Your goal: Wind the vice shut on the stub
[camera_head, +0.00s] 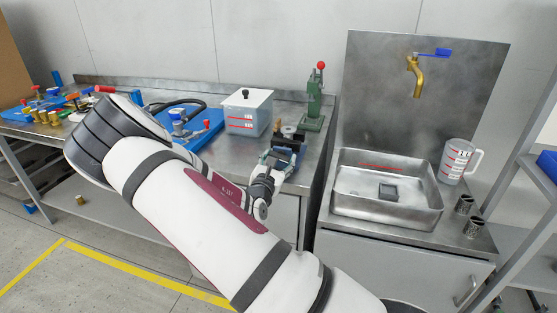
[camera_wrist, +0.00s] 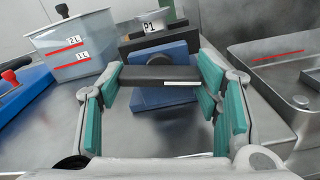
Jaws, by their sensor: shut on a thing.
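The blue vice (camera_head: 294,150) sits near the right front of the steel bench. In the wrist view its blue body (camera_wrist: 165,97) lies straight ahead, with a plate marked P1 (camera_wrist: 150,27). A pale round piece (camera_wrist: 152,17), which looks like the stub, stands above the jaws; whether the jaws touch it I cannot tell. My gripper (camera_wrist: 160,77) has its teal-padded fingers on the two ends of a dark bar (camera_wrist: 150,73), which looks like the vice's handle, in front of the vice. In the head view my gripper (camera_head: 270,165) is partly hidden by my arm.
A clear tank (camera_head: 248,112) with red level marks stands left of the vice, and a green press (camera_head: 314,100) behind it. A steel sink (camera_head: 425,218) lies to the right, beyond a gap. Blue trays (camera_head: 198,135) with fittings fill the bench leftward.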

